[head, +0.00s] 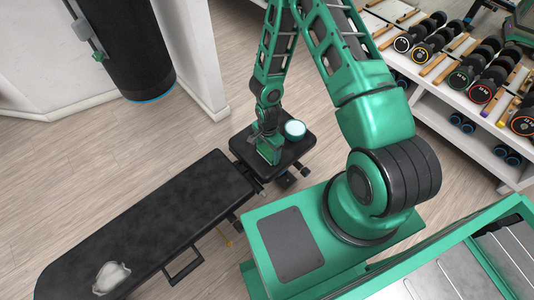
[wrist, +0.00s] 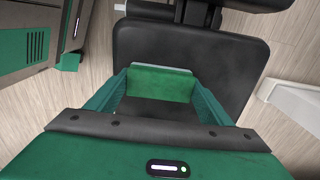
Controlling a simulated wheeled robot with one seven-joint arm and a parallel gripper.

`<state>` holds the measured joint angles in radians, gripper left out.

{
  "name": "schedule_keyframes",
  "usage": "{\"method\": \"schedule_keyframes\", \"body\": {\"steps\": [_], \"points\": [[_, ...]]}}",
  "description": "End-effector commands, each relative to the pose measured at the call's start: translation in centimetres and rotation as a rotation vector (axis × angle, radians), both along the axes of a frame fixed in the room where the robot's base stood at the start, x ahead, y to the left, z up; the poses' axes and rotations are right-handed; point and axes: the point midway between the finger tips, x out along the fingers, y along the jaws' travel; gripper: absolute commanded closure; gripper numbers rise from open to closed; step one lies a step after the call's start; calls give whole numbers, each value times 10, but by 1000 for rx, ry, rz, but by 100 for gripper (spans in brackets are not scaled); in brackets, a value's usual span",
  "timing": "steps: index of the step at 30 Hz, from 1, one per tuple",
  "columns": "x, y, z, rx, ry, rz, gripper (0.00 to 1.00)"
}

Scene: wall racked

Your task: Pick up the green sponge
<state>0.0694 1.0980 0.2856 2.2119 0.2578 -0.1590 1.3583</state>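The green sponge (wrist: 161,84) shows in the wrist view as a green block with a pale far edge, over the black padded seat. My gripper (wrist: 160,88) has one green finger on each side of it, and the finger ends meet or nearly meet its sides. I cannot tell whether they press on it or stand just clear. In the head view my gripper (head: 269,156) points down at the small black pad (head: 310,146) at the bench's far end. The sponge is hidden there behind my gripper.
The long black bench (head: 165,218) bears a crumpled whitish cloth (head: 110,277). A dark punching bag (head: 125,45) hangs at upper left. A dumbbell rack (head: 450,103) stands at right. Wooden floor lies open between.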

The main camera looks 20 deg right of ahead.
Motion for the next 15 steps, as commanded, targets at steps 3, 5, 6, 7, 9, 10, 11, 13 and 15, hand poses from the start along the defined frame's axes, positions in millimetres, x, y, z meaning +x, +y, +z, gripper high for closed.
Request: {"method": "schedule_keyframes", "body": {"steps": [3,5,6,7,9,10,11,13,15], "points": [[0,0,0,0,-1,0,52],[0,0,0,0,-1,0,52],[0,0,0,0,-1,0,52],[0,0,0,0,-1,0,52],[0,0,0,0,-1,0,52],[0,0,1,0,-1,0,52],[0,0,1,0,-1,0,52],[0,0,3,0,-1,0,52],[1,0,7,0,-1,0,52]]}}
